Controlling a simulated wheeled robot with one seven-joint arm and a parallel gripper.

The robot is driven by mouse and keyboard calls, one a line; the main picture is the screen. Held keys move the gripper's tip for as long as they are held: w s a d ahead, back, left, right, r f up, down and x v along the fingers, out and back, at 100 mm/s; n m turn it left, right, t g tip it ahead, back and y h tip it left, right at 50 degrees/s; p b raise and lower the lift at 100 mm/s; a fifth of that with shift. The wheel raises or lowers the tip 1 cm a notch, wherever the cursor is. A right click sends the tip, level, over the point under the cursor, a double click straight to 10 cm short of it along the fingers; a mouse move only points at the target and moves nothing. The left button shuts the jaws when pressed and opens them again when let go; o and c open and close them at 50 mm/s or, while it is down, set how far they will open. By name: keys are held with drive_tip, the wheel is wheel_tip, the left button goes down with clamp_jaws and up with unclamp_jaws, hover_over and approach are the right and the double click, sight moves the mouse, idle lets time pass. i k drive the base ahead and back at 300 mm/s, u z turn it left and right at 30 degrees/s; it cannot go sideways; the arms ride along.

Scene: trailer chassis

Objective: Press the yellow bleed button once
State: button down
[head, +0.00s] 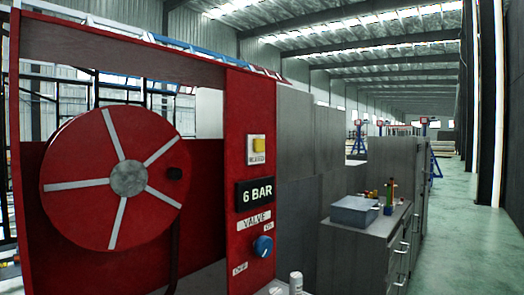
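The yellow bleed button (257,145) sits on a pale square plate near the top of a red upright panel (236,100), in the middle of the head view. A small label, too small to read surely, is under the button. Below it on the same panel a dark display (255,191) reads "6 BAR". Lower down are a "VALVE" label (254,220) and a blue knob (263,246) with small labels beside it. Nothing covers the button. My gripper is not in view.
A red hose reel (112,181) with pale spokes fills the left side inside a red frame. Grey cabinets (305,135) stand right behind the panel. A workbench (362,240) holds a blue-grey bin (354,211) and small items. The green floor (465,230) at right is open.

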sight(258, 143)
drive_tip(key=z, duration=1.15)
drive_tip(key=k, duration=1.5)
drive_tip(key=u, duration=1.05)
drive_tip(key=i, duration=1)
drive_tip(key=u, duration=0.05)
